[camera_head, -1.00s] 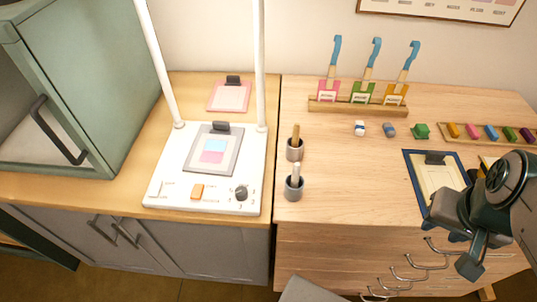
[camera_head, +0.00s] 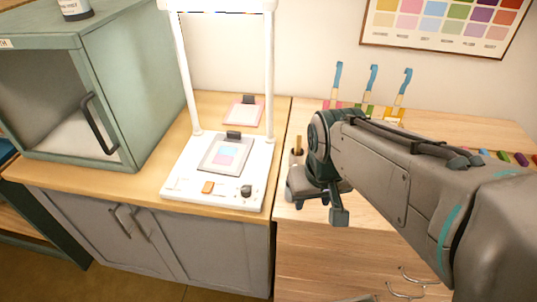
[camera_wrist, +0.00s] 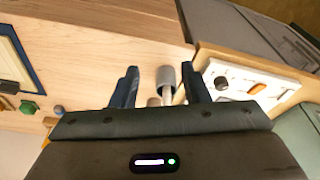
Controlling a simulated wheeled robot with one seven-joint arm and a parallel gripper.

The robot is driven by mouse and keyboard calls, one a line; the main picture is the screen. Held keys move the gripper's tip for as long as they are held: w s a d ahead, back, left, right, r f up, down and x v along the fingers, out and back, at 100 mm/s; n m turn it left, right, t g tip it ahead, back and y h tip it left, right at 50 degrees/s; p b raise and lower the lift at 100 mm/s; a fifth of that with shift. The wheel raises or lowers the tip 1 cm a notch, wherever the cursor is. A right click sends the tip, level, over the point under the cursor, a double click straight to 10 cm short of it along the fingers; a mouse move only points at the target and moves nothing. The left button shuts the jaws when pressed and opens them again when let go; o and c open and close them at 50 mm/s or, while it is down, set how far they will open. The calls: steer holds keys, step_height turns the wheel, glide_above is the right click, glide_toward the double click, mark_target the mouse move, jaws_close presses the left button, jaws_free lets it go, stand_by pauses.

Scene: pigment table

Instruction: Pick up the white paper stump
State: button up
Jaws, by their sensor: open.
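In the wrist view the white paper stump (camera_wrist: 167,96) stands in a small grey cup (camera_wrist: 166,75). Cup and stump appear between the two dark fingers of my gripper (camera_wrist: 160,80), with space on both sides. My gripper is open and empty; how far the stump is from the fingers in depth I cannot tell. In the head view my gripper (camera_head: 318,192) covers the white stump and its cup. A tan stump (camera_head: 298,144) shows just behind my gripper in a second grey cup (camera_head: 297,157).
A white stand (camera_head: 215,195) with knobs and two uprights is left of my gripper. A green cabinet (camera_head: 125,85) stands farther left. Brushes (camera_head: 370,85) in coloured holders stand at the back. My arm covers much of the right tabletop.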

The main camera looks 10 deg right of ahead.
steer(key=w+r+n+g+p, duration=0.2)
steer(key=w+r+n+p, duration=0.3)
steer(key=w+r+p, duration=0.45)
steer(key=shift+g, duration=0.3)
steer(key=w+f, duration=0.1)
steer(key=f, duration=0.8)
steer(key=w+f, duration=0.1)
steer(key=f, duration=0.4)
steer(key=shift+w+a+f, duration=0.3)
steer(key=shift+w+a, duration=0.05)
steer(key=shift+f, duration=0.7)
jaws_close()
